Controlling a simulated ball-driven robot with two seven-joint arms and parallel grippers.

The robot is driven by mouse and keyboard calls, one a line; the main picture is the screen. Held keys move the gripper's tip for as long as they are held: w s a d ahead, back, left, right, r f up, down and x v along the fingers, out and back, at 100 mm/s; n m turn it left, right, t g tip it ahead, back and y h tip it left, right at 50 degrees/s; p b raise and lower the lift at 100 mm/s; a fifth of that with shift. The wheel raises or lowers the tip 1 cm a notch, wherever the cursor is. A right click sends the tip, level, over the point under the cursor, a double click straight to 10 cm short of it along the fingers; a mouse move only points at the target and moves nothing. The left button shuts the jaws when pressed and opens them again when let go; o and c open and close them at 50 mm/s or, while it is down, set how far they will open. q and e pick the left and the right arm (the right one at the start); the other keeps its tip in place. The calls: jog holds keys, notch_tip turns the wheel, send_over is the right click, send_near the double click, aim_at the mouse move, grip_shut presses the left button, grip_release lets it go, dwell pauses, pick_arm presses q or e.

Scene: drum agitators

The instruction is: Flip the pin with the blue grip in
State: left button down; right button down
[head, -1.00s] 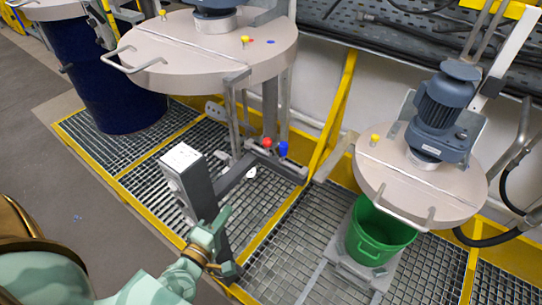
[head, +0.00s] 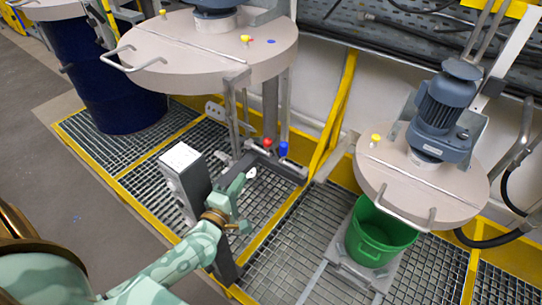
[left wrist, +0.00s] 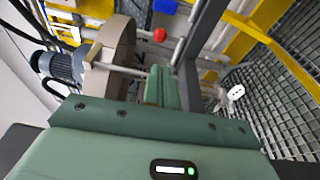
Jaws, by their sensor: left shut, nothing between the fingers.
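The pin with the blue grip (head: 283,149) stands at the grey frame below the large mixer lid, just right of a pin with a red grip (head: 267,143). In the left wrist view the blue grip (left wrist: 165,6) shows at the top edge, with the red grip (left wrist: 159,34) below it. My left gripper (head: 238,184) is in front of and to the lower left of the pins, beside the grey control post, apart from both. Its fingers (left wrist: 158,85) are together and hold nothing. My right gripper is in neither view.
The grey control post (head: 182,175) stands close left of my left gripper. The large round lid (head: 200,45) overhangs the pins. A green bucket (head: 375,235) stands under the smaller lid (head: 420,185) at right. Yellow-edged floor grating (head: 305,225) is bare in between.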

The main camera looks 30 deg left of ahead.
aim_at(288, 165)
pick_arm(q)
jog(key=w+d, duration=0.1)
jog(key=w, duration=0.3)
jog(key=w+d+b, duration=0.1)
jog(key=w, duration=0.7)
jog(key=shift+w+d+r, duration=0.1)
jog(key=shift+w+d, duration=0.25)
jog(key=shift+d, duration=0.05)
jog(key=shift+d, duration=0.1)
jog(key=d, duration=0.2)
jog(key=d+p, duration=0.1)
jog(key=d, duration=0.1)
jog(key=s+d, duration=0.1)
jog(key=d, duration=0.1)
jog(key=shift+r, duration=0.1)
jog(key=shift+a, duration=0.1)
